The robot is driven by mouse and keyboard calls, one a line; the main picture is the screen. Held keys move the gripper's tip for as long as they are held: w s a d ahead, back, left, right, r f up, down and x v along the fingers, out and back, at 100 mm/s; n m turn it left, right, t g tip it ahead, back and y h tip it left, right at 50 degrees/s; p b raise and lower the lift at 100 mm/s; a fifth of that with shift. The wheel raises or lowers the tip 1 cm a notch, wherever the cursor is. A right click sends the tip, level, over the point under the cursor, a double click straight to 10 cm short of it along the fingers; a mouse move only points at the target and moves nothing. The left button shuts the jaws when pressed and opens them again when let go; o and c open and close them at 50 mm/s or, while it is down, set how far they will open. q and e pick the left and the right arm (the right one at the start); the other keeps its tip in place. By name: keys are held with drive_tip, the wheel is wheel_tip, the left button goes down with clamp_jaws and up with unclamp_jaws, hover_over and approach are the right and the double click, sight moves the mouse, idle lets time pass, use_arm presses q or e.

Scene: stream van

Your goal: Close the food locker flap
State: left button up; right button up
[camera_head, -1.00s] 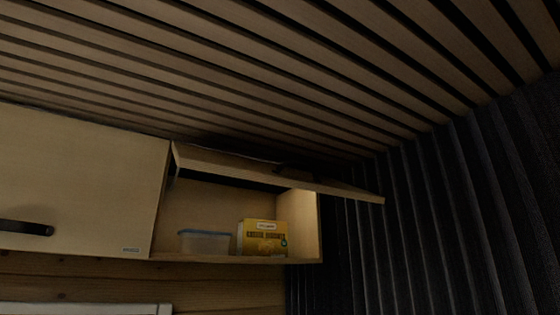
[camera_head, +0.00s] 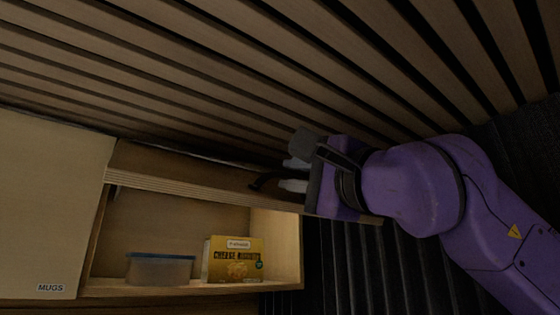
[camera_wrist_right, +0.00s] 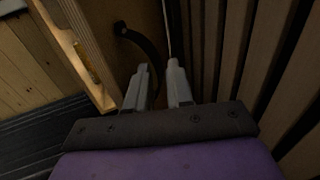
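The food locker flap (camera_head: 190,174) is raised, sticking out from the top of the open locker (camera_head: 175,220). Its dark curved handle (camera_head: 262,182) is on the upper face, and also shows in the right wrist view (camera_wrist_right: 145,43). My right gripper (camera_head: 289,174) is above the flap beside this handle; part of the flap is hidden behind it. In the right wrist view its two grey fingers (camera_wrist_right: 158,68) are apart, with the handle's near end close to the gap. I cannot tell whether they touch it. My left gripper is in neither view.
Inside the locker stand a yellow cracker box (camera_head: 235,262) and a clear container with a blue lid (camera_head: 160,270). A closed cupboard marked MUGS (camera_head: 50,215) adjoins on the left. The slatted ceiling (camera_head: 230,80) is close above my right gripper.

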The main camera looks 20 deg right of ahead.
sight(288, 177)
drive_tip(key=p+x, duration=0.1)
drive_tip(key=x, duration=0.3)
drive_tip(key=shift+a, duration=0.15)
drive_tip(key=shift+w, duration=0.2)
drive_tip(key=shift+s, duration=0.15)
clamp_jaws()
drive_tip(key=shift+f, duration=0.15)
